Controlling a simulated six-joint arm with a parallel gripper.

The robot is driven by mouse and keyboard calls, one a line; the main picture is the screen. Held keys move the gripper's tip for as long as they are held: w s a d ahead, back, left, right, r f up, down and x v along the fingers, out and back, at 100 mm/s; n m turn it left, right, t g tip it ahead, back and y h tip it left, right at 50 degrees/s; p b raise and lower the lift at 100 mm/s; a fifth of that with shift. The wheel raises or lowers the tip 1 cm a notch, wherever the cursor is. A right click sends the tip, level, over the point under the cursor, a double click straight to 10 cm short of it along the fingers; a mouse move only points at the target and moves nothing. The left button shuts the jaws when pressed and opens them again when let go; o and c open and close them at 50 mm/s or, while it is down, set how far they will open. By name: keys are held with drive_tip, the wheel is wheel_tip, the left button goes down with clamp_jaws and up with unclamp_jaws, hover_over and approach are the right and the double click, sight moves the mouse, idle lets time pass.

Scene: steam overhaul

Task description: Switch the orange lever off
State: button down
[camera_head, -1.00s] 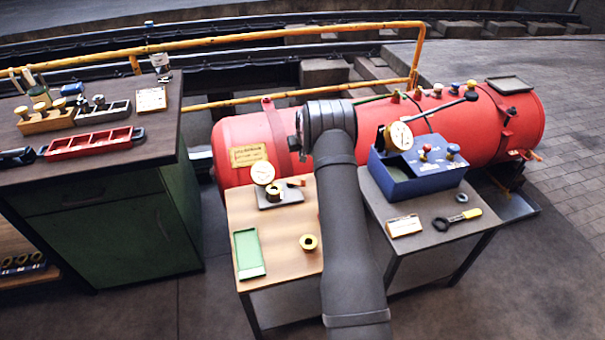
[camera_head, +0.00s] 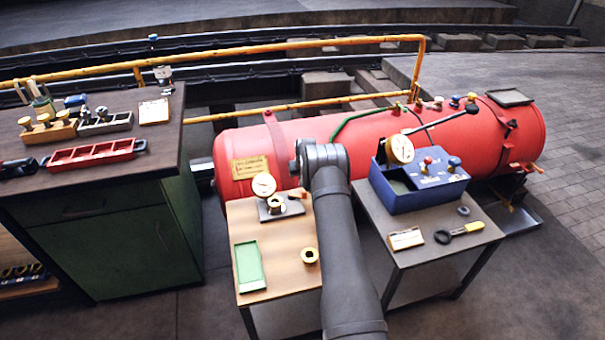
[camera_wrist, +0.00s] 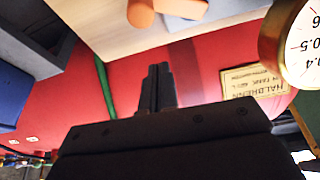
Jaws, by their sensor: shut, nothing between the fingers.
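An orange lever (camera_head: 296,193) sits beside a round white gauge (camera_head: 264,185) on the light wooden table, left of my arm. In the wrist view, an orange rounded piece (camera_wrist: 145,12), which looks like this lever, shows at the top edge, beyond my fingertips and apart from them. My gripper (camera_wrist: 157,72) is shut and empty, its two dark fingers side by side in front of the red tank (camera_wrist: 200,70). In the head view my own arm hides the gripper. The lever's exact position is too small to tell.
The red tank (camera_head: 240,145) lies behind both tables. The gauge (camera_wrist: 298,45) is close on the right in the wrist view. A green tray (camera_head: 249,266) lies on the wooden table.

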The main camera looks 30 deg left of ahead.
sight(302, 198)
drive_tip(key=shift+w+a+f, duration=0.1)
drive_tip(key=shift+a+f, duration=0.05)
drive_tip(key=shift+f, duration=0.45)
drive_tip(key=shift+s+d, duration=1.35)
drive_tip(key=shift+s, duration=0.15)
drive_tip(key=shift+s+d+m, duration=0.15)
drive_tip(key=shift+s+m, duration=0.15)
drive_tip(key=shift+m, duration=0.4)
drive_tip(key=m, duration=0.1)
drive_tip(key=s+m+h, duration=0.1)
drive_tip(key=shift+d+m+t, duration=0.15)
drive_tip(key=shift+m+t, duration=0.15)
drive_tip(key=shift+t, duration=0.1)
drive_tip(key=s+m+h, duration=0.1)
drive_tip(key=m, duration=0.1)
drive_tip(key=s+m+h, duration=0.1)
drive_tip(key=m, duration=0.2)
drive_tip(key=shift+s, duration=0.6)
drive_tip(key=shift+s+a, duration=0.2)
